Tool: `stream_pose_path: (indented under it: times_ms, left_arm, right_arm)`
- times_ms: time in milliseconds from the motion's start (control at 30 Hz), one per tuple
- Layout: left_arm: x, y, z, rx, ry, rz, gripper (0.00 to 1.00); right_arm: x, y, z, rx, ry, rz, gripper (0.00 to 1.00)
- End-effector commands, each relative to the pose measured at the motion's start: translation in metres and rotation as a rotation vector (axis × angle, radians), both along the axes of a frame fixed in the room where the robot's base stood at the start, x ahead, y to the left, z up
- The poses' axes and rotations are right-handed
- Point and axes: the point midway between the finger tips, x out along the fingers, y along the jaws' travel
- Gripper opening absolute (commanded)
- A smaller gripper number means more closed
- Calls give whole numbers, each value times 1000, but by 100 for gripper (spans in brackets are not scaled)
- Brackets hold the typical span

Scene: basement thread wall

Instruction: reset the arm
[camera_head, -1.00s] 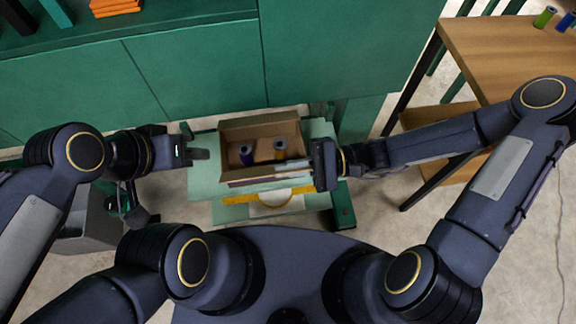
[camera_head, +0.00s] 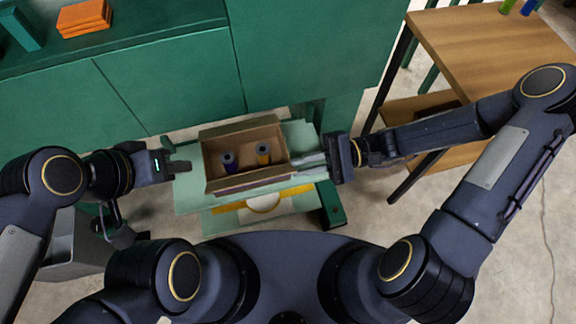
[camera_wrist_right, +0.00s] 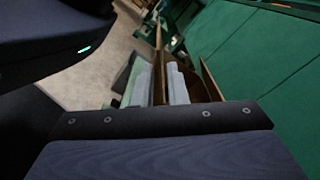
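My left gripper (camera_head: 174,156) is left of the open cardboard box (camera_head: 247,184), apart from it, with its dark fingers spread and nothing between them. My right gripper (camera_head: 308,163) is at the box's right side, its pale fingers pointing at the box. In the right wrist view, the two pale fingers (camera_wrist_right: 160,85) stand apart with a box wall showing between or just beyond them; contact is unclear.
The box sits on a pale green stand (camera_head: 187,197) before green cabinets (camera_head: 170,82). A wooden table (camera_head: 485,45) stands at right with spools at its back edge. A grey bin (camera_head: 80,245) is at lower left. Orange blocks (camera_head: 84,18) lie on the cabinet top.

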Motion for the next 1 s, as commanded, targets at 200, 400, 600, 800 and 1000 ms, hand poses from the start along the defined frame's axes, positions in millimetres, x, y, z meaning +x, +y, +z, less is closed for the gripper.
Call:
stream_pose_path:
  times_ms: [200,400,600,800,1000]
  left_arm:
    - [0,0,0,0,0,0,25]
    - [0,0,0,0,0,0,25]
    - [0,0,0,0,0,0,25]
    - [0,0,7,0,0,0,25]
    - [0,0,30,0,0,0,25]
  right_arm:
    - [2,-6,0,-1,1,-1,13]
    - [1,-6,0,-1,1,-1,13]
    - [1,-5,0,0,0,0,13]
    - [-2,-12,11,-58,-49,23,13]
    - [-14,-41,51,-284,-235,90,13]
